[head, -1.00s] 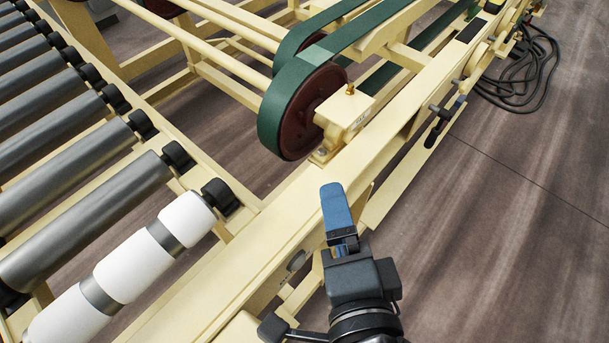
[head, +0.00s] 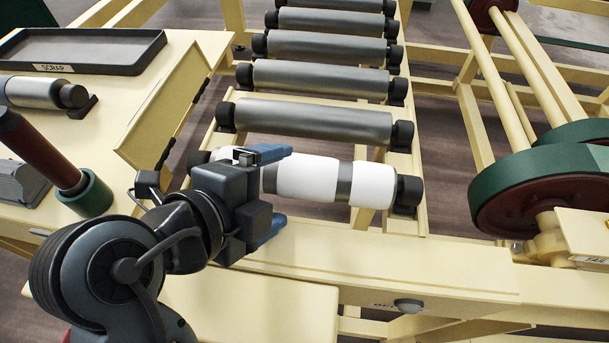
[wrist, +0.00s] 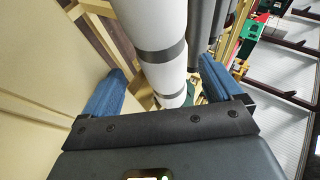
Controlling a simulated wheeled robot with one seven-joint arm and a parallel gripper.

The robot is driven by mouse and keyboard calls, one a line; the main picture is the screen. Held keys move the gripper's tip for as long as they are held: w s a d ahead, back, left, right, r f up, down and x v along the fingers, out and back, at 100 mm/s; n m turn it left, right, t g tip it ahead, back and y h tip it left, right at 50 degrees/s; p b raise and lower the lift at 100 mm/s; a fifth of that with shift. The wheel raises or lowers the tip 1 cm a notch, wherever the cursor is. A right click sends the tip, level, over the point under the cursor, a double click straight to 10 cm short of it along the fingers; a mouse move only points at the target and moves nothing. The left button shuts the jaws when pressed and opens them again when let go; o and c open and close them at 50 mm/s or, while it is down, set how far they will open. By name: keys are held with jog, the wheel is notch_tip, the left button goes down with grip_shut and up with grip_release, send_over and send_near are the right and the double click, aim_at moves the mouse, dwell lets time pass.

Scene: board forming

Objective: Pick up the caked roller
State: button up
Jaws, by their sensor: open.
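The caked roller (head: 308,180) is the nearest roller of the conveyor, coated in white with bare grey bands and black end blocks. Its left part is hidden behind my gripper in the head view. In the wrist view the caked roller (wrist: 160,22) runs up the picture between the two blue fingers. My gripper (head: 286,185) is open and empty, with one finger on the far side and one on the near side of the roller in the head view. The wrist view shows my gripper (wrist: 162,68) wide open; I cannot tell whether the fingers touch the roller.
Clean grey rollers (head: 312,121) lie behind it. A green-belted pulley (head: 540,190) is at the right.

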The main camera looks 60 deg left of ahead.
aim_at(301, 174)
jog(key=p+x, duration=0.1)
jog(key=x, duration=0.6)
jog(key=shift+w+d+r, duration=0.1)
jog(key=shift+r, duration=0.1)
grip_shut()
dwell(0.6)
jog(key=shift+r, duration=0.15)
